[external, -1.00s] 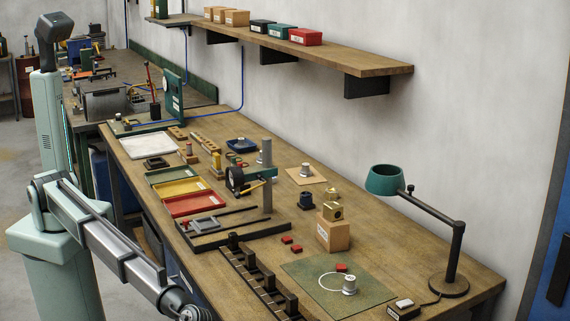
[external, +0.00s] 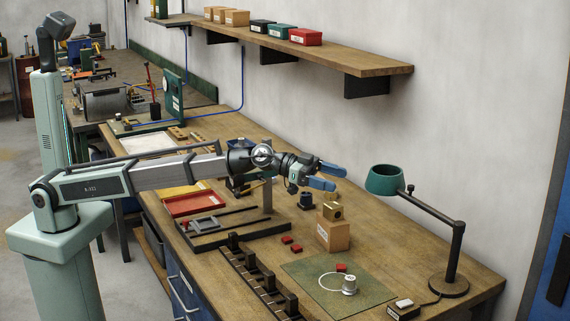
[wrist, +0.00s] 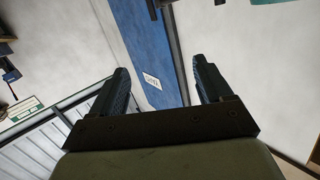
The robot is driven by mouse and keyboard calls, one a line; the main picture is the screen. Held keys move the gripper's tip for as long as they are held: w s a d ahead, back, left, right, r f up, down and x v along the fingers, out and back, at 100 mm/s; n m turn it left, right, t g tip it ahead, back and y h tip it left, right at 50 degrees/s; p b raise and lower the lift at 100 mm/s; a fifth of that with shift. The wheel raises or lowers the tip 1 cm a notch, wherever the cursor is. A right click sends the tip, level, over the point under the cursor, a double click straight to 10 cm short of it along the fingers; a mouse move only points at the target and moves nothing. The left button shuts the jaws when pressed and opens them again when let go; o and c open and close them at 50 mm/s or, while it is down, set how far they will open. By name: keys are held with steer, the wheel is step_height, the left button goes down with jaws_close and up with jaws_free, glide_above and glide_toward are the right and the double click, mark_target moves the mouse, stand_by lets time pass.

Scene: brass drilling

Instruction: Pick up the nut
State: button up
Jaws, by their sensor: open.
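My gripper (external: 338,177) is open and empty in the external view, its blue fingers pointing right above the bench. In the wrist view its two fingers (wrist: 160,66) stand apart with nothing between them. No thing is plainly recognisable as the nut. A small brass piece (external: 329,196) sits behind the wooden block, below and apart from my gripper; I cannot tell if it is the nut. A brass cube with a hole (external: 333,212) sits on the labelled wooden block (external: 333,236). My arm hides part of the bench's middle.
A green mat (external: 372,290) holds a white ring and a small metal cylinder (external: 349,285). A green lamp (external: 384,181) stands at the right. A dark slotted rack (external: 262,284) lies at the front. A wall shelf (external: 370,68) hangs above. Red pieces (external: 296,249) lie near the block.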

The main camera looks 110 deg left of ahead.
steer(key=s+a+r+n+t+y, duration=0.1)
steer(key=s+a+r+y, duration=0.15)
steer(key=a, duration=0.55)
steer(key=s+a+r+n+y, duration=0.1)
steer(key=s+a+r, duration=0.25)
steer(key=a, duration=0.55)
steer(key=m+g, duration=1.7)
steer(key=m, duration=0.1)
glide_above(332, 194)
steer(key=a, duration=0.2)
step_height(332, 194, down, 16)
steer(key=shift+h, duration=0.45)
steer(key=f, duration=1.3)
steer(key=shift+s+a+f, duration=0.2)
steer(key=shift+s+a, duration=0.05)
steer(key=shift+s, duration=0.05)
